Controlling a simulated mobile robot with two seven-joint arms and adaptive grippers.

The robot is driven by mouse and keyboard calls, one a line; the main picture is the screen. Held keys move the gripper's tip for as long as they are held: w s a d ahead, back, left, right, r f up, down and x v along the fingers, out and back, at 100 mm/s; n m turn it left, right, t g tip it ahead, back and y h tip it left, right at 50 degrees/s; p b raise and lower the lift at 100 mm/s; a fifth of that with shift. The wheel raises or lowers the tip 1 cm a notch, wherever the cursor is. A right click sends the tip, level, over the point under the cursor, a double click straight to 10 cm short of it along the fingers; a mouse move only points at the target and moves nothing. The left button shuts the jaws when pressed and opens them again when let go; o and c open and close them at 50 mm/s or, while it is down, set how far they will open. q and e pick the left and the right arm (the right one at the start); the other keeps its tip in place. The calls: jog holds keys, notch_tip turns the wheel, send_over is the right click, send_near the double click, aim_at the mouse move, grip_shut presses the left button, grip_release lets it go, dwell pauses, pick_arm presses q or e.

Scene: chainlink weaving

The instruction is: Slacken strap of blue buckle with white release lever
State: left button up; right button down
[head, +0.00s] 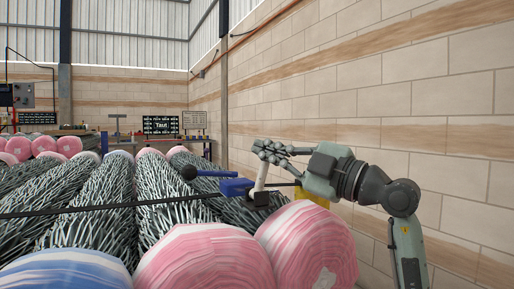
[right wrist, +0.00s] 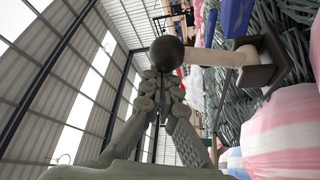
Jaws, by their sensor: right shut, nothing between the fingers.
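The white release lever (head: 261,177) stands up from a dark block (head: 257,199) at the buckle's right. The dark strap (head: 110,208) runs left from the buckle across the rolls. My right gripper (head: 262,149) is shut and empty at the lever's upper end. In the right wrist view, the white lever (right wrist: 222,54) ends in a black knob (right wrist: 167,53) right by my fingertips (right wrist: 162,76); contact is unclear. My left gripper is out of view.
Chainlink rolls (head: 98,195) with pink-white and blue-white wrapped ends fill the left and front. A block wall (head: 440,110) stands on the right. A yellow part (head: 315,193) shows below my right gripper. Open air lies above the rolls.

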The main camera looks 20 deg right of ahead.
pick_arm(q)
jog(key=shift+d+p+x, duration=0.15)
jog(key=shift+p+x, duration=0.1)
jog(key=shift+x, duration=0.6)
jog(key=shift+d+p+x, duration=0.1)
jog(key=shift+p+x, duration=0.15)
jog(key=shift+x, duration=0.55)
pick_arm(e)
jog(key=shift+d+f+m+t, duration=0.1)
jog(key=shift+d+m+t, duration=0.5)
jog(key=shift+m, duration=0.4)
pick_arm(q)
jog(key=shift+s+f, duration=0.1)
pick_arm(e)
jog(key=shift+d, duration=0.1)
jog(key=shift+w, duration=0.1)
